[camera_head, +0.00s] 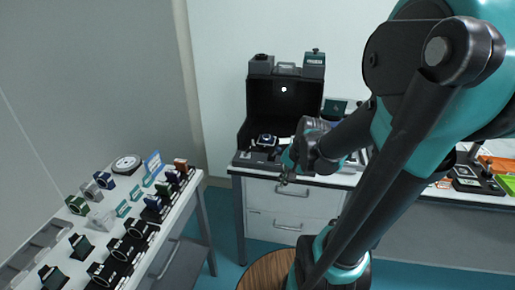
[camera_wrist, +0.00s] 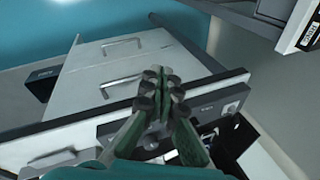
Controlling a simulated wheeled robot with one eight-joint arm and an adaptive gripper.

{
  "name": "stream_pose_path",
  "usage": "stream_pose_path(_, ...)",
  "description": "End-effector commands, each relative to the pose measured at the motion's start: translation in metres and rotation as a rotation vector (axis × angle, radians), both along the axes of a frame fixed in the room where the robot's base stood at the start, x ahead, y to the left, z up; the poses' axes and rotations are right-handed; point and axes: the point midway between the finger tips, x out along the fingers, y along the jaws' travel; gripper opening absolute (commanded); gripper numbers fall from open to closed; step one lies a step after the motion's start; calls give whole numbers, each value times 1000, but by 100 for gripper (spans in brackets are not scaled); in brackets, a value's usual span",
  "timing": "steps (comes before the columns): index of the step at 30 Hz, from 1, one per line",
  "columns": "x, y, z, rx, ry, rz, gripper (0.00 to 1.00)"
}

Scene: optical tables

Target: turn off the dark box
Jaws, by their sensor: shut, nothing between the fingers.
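The dark box (camera_head: 258,105) stands on the back table, its front open and its inside black. A small bright white spot shows on its inner back wall. My gripper (camera_head: 285,181) is shut and empty, in front of the box's lower front edge and near the table's front edge. In the wrist view my gripper (camera_wrist: 161,78) has its fingertips together. A dark front strip (camera_wrist: 206,107) with a small round knob or button (camera_wrist: 232,107) lies just right of the fingers; it looks like part of the box. I cannot tell whether the fingers touch it.
The back table has white drawers (camera_head: 280,205) with bar handles, which also show in the wrist view (camera_wrist: 150,62). Small devices sit on top of the box. A side table (camera_head: 178,215) at the left holds several optical parts. A round wooden top (camera_head: 266,272) stands below.

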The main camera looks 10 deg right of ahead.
Motion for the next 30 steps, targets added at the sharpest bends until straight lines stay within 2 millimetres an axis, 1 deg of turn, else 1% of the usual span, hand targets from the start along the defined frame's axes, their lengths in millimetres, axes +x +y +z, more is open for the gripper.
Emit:
stream_pose_path(1,16,1,7,63,32,-89,0)
stream_pose_path(5,53,7,26,244,137,-333,0)
stream_pose_path(9,94,8,46,428,270,-581,0)
stream_pose_path(12,120,6,60,542,369,-736,0)
stream_pose_path(15,142,4,71,633,458,-858,0)
stream_pose_path(18,157,1,79,696,530,-946,0)
stream_pose_path(21,166,-1,84,735,576,-999,0)
stream_pose_path(24,170,-2,86,753,598,-1023,0)
stream_pose_path(30,171,-2,87,756,603,-1029,0)
